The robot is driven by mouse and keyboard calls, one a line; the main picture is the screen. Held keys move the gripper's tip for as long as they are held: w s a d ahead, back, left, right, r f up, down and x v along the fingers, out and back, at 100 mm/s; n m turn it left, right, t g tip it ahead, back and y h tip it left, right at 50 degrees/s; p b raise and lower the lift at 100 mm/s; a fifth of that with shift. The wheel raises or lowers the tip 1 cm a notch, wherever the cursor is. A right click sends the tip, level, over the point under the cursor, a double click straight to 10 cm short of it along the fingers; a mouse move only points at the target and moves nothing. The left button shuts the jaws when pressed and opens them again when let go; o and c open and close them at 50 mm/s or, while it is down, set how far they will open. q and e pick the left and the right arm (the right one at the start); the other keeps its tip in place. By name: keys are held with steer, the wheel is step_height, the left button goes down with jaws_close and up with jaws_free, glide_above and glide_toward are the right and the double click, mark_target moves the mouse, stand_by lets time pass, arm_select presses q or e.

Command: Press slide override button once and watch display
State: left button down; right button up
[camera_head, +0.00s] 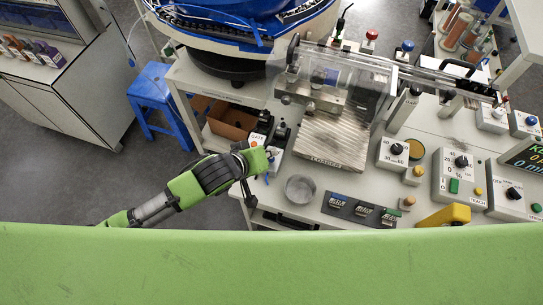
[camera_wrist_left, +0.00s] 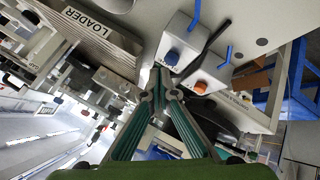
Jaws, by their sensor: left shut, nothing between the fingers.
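My left gripper (camera_head: 268,158) reaches in from the left to the table's left edge, over small white control boxes. In the left wrist view its green fingers (camera_wrist_left: 158,78) are shut, with nothing held. Beyond the tips are a white box with a blue button (camera_wrist_left: 172,57) and one with an orange button (camera_wrist_left: 200,87). Contact cannot be told. The box labels are too small to read, so I cannot tell which is the slide override button. A black display (camera_head: 523,157) with green and yellow characters stands at the far right, partly cut off. My right gripper is not in view.
A metal loader plate (camera_head: 333,140) lies right of my gripper, under a clear guard. A round metal dish (camera_head: 300,189) and a dark connector tray (camera_head: 360,210) are near the front. Knob boxes (camera_head: 461,163) stand at right. A blue stool (camera_head: 155,100) is on the floor.

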mark_target(270, 160)
arm_select(q)
steer(key=shift+f, duration=0.8)
stand_by(0.6)
steer(key=shift+r, duration=0.1)
steer(key=shift+r+p, duration=0.85)
steer(key=shift+p, duration=0.15)
step_height(270, 160, up, 5)
steer(key=p, duration=0.5)
steer(key=shift+r+p, duration=0.1)
steer(key=shift+p, duration=0.25)
steer(key=shift+s, duration=0.1)
stand_by(0.4)
